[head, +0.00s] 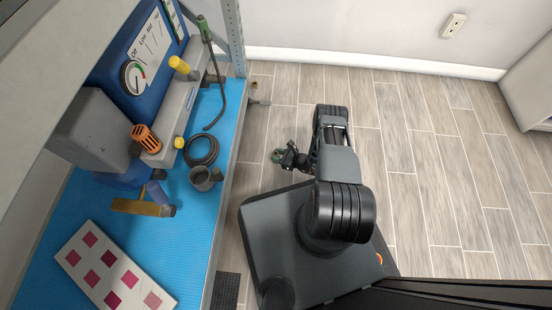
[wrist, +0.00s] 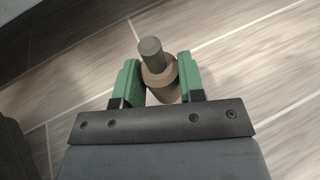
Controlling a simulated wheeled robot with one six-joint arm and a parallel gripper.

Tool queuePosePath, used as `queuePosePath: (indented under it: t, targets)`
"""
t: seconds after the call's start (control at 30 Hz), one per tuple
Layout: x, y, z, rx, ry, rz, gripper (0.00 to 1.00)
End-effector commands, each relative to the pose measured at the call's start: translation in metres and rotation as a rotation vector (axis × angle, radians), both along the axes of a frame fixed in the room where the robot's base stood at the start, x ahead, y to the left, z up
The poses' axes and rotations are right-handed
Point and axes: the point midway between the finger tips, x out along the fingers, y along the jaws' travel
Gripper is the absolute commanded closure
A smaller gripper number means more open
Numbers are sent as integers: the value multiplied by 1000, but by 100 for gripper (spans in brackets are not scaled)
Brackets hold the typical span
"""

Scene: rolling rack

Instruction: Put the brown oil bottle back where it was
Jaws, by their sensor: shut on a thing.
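In the head view my gripper (head: 281,156) is out over the floor, to the right of the rack. The bottle cannot be clearly made out in the head view.
The rack's blue shelf (head: 200,238) is at left, edged by a metal rail and upright post (head: 233,35).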

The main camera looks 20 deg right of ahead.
Motion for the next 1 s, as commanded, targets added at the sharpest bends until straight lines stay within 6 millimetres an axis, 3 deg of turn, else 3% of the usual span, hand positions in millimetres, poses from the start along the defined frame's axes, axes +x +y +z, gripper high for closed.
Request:
queuePosePath:
  t: [0.1,0.2,0.67,0.7,0.93,1.0]
  targets:
    - [1,0,-25,1,1,-9,100]
    - [1,0,-38,1,1,-8,100]
    - [2,2,-40,0,0,-3,100]
    - [2,2,-41,0,0,-3,62]
    - [2,1,-40,0,1,-5,40]
    - [2,1,-40,0,0,-5,38]
